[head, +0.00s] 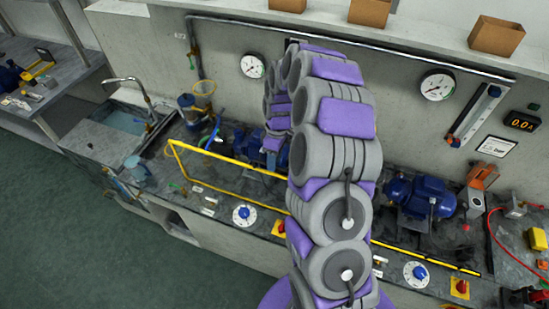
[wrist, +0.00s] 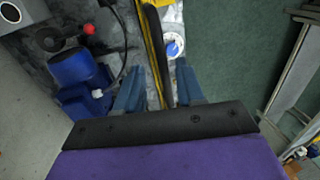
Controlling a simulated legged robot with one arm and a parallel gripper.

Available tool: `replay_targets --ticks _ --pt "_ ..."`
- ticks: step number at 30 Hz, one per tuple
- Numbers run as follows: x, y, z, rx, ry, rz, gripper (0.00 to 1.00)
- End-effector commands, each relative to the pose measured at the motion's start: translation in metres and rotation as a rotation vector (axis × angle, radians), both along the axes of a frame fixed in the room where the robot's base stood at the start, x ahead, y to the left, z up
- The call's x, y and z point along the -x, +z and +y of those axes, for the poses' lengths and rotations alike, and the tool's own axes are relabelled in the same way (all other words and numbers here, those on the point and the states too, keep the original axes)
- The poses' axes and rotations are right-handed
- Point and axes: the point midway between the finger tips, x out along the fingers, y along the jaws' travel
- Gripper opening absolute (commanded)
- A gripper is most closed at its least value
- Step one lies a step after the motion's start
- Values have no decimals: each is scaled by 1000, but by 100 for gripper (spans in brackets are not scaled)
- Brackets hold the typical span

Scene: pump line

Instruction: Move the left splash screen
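The left splash screen (head: 222,159) is a clear panel in a yellow frame, standing upright along the front of the bench. Its right part is hidden behind my arm. In the wrist view its yellow edge (wrist: 145,28) and a dark strip beside it run down between the two blue fingers of my gripper (wrist: 158,68). The fingers are apart, with gaps visible on both sides of the edge. In the head view my gripper is mostly hidden by my arm, down near the screen's top bar.
A blue pump (wrist: 78,68) stands close to the left finger in the wrist view. A white-and-blue dial (head: 242,215) sits in front of the screen. Another blue pump (head: 420,195) stands at the right. A sink (head: 118,122) lies left. The floor (head: 60,220) in front is clear.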

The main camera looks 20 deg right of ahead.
Motion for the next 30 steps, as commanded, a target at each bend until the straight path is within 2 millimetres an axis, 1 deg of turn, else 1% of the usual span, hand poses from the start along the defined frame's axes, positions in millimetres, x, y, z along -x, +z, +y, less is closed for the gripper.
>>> replay_targets --ticks 7,8,19,30 --pt "0 -1 -1 -1 1 1 38" --pt "0 -1 -1 -2 1 0 36" --pt "0 -1 -1 -1 1 1 1" --pt "0 -1 -1 -1 1 1 0"
